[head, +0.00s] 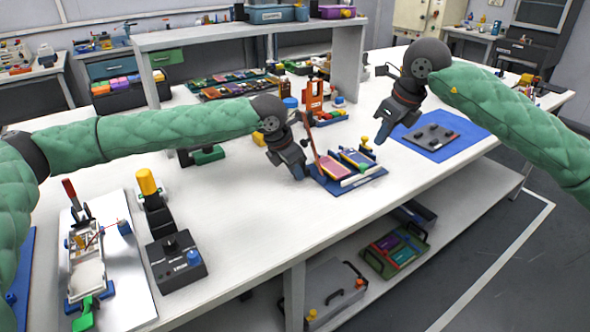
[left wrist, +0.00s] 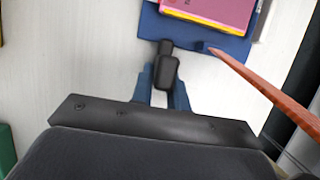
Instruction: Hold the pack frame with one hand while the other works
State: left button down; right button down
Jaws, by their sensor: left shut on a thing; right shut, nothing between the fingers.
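The pack frame, a blue plate (head: 332,187), lies on the white table with a pink cell (head: 331,167) and a blue cell (head: 355,157) on it. In the left wrist view the plate (left wrist: 190,35) has a black grip tab (left wrist: 165,69) on its near edge. My left gripper (head: 297,174) is at the frame's left side; its blue fingers (left wrist: 163,85) are shut on that tab. My right gripper (head: 380,142) is shut and empty, above the table just beyond the frame's right side.
A red-brown lever (left wrist: 265,80) angles up beside my left gripper. A blue mat (head: 440,140) with a dark plate lies to the right. A black control box (head: 177,262) and a metal tray (head: 115,275) stand at the front left.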

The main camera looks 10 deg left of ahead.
jog(key=shift+a+f+n+g+h, duration=0.1)
jog(key=shift+f+n+g+h, duration=0.35)
jog(key=shift+f+n, duration=1.7)
jog(key=shift+a+f+n+g+h, duration=0.15)
jog(key=shift+f+n+g+h, duration=0.6)
jog(key=shift+n, duration=2.35)
jog(key=shift+a+f+n+h, duration=0.1)
jog(key=shift+f+n+h, duration=0.2)
jog(key=shift+f+n, duration=1.95)
jog(key=shift+r+n, duration=0.4)
